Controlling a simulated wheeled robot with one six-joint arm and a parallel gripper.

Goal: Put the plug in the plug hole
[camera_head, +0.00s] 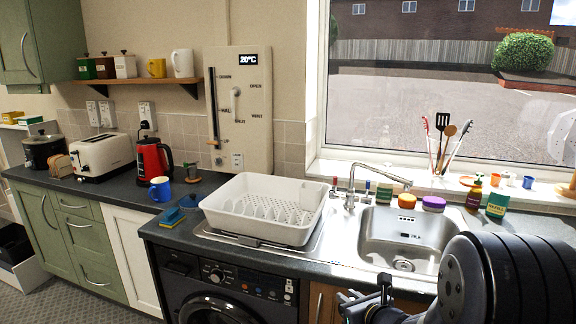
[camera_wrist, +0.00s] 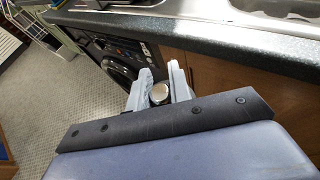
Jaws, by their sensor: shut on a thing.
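My gripper (camera_wrist: 160,76) is shut on a small round metallic plug (camera_wrist: 159,94), which sits between its two grey fingers in the wrist view. The gripper is in front of the brown cabinet, apart from the counter's front edge. The steel sink (camera_head: 376,232) is at the right of the counter in the head view. Its plug hole (camera_head: 404,265) is a round drain in the basin floor and looks uncovered. In the head view my dark arm covers the lower right, and the plug cannot be made out there.
A tap (camera_head: 351,190) rises behind the sink. A white dish rack (camera_head: 250,226) stands left of it. Several jars and bottles, including a green container (camera_head: 497,205), line the back. The counter's front edge (camera_wrist: 200,27) lies between my gripper and the basin.

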